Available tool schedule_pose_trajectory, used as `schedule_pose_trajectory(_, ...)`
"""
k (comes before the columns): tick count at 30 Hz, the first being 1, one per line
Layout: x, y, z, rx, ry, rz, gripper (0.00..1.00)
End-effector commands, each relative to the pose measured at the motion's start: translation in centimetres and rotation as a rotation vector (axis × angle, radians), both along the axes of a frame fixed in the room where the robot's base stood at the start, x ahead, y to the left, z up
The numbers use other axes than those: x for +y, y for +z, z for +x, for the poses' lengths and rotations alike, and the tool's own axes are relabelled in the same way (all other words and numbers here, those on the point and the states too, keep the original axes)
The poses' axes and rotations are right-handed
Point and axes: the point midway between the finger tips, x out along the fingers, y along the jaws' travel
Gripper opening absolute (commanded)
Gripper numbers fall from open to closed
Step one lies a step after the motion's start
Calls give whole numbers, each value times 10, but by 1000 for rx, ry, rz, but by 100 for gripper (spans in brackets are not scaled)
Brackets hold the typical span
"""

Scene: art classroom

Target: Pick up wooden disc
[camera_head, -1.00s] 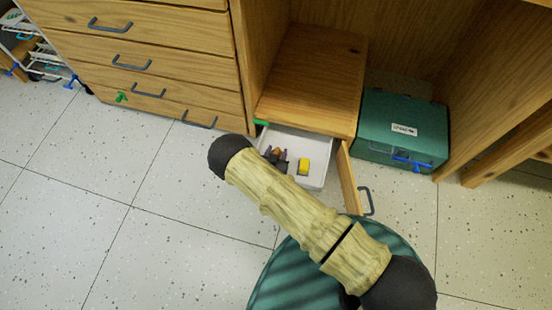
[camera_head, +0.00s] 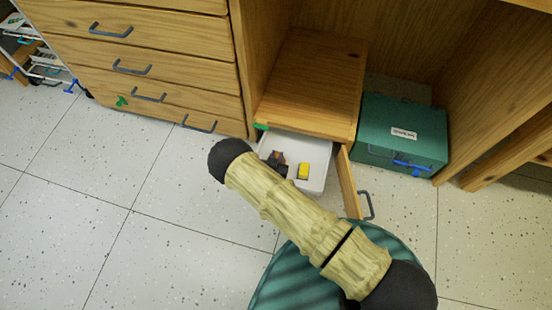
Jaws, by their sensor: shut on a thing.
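An open drawer with a white inside (camera_head: 318,150) sticks out below a low wooden cabinet. At its left part is the small dark tip of my gripper (camera_head: 278,161), mostly hidden behind the thick tan link of my own arm. The gripper is shut on a small brown thing, which I take for the wooden disc (camera_head: 281,170). Only a small patch of the disc shows, and its full shape is hidden. I cannot tell whether it touches the drawer floor.
A yellow block (camera_head: 303,171) lies in the drawer, just right of my gripper. The drawer's wooden front (camera_head: 349,182) with its grey handle stands right of it. A green box (camera_head: 402,135) is on the floor to the right. A chest of drawers (camera_head: 150,60) is at left. The tiled floor at left is clear.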

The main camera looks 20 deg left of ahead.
Motion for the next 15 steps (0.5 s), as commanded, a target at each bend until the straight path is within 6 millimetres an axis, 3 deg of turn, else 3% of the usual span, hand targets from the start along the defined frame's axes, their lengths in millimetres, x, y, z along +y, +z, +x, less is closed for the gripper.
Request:
schedule_pose_trajectory(8, 0, 29, 0, 0, 0, 1, 0)
schedule_pose_trajectory(15, 0, 75, 1, 0, -2, 1, 0)
